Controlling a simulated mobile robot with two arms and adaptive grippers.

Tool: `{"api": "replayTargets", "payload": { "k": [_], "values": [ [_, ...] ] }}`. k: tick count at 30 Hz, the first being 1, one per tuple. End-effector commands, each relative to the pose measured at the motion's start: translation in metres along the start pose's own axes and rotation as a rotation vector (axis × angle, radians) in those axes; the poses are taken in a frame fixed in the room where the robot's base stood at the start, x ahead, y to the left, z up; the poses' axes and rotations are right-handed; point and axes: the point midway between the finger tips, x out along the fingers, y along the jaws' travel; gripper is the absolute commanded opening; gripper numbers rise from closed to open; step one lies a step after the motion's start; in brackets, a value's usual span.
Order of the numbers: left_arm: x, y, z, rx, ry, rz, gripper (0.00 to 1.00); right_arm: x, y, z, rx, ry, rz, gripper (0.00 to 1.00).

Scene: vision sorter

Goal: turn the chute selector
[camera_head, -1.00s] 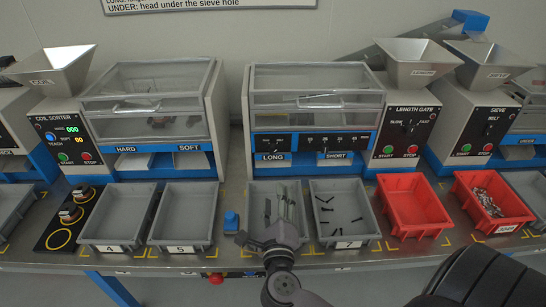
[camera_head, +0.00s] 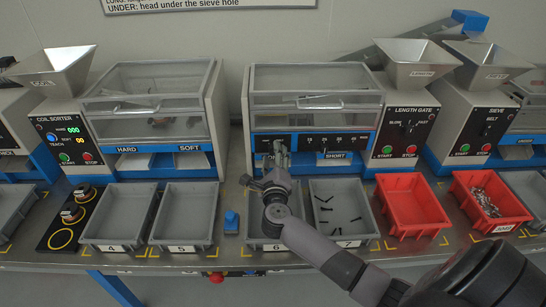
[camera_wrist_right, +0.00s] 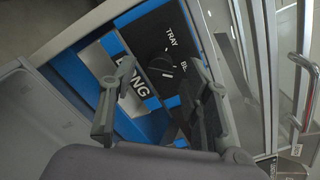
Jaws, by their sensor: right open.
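The chute selector is a black round knob (camera_wrist_right: 165,62) on a dark panel in the right wrist view, with "TRAY" and a partly covered second label beside it. It sits next to the "LONG" plate (camera_wrist_right: 133,88) of the length gate (camera_head: 315,100). My right gripper (camera_wrist_right: 160,70) is open and empty, its fingers pointing at the panel, one on each side of the knob. I cannot tell whether they touch it. In the head view my right gripper (camera_head: 276,155) is in front of the panel and hides the selector and the "LONG" label. My left gripper is not in view.
Below my gripper is grey tray 6 (camera_head: 255,200), partly covered by my arm. Grey tray 7 (camera_head: 373,222) holds several dark pins. Red bins (camera_head: 413,190) stand to the right. A metal handle (camera_wrist_right: 302,85) shows at the right of the wrist view.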

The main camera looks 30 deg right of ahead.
Motion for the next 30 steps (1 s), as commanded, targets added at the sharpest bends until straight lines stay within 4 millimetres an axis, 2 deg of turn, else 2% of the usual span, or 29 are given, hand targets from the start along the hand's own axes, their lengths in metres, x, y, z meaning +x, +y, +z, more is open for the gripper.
{"api": "replayTargets", "payload": {
  "k": [7,27,30],
  "values": [
    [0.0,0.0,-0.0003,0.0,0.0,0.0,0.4,0.0007,0.0002,0.0001,0.0,0.0,0.001,0.44],
    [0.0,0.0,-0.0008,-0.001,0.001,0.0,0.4,0.0003,0.0002,0.0001,0.0,0.0,0.001,0.0],
    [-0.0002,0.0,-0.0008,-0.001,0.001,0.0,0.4,0.0003,0.0003,0.0002,0.0,0.0,0.001,0.0]
  ]
}}
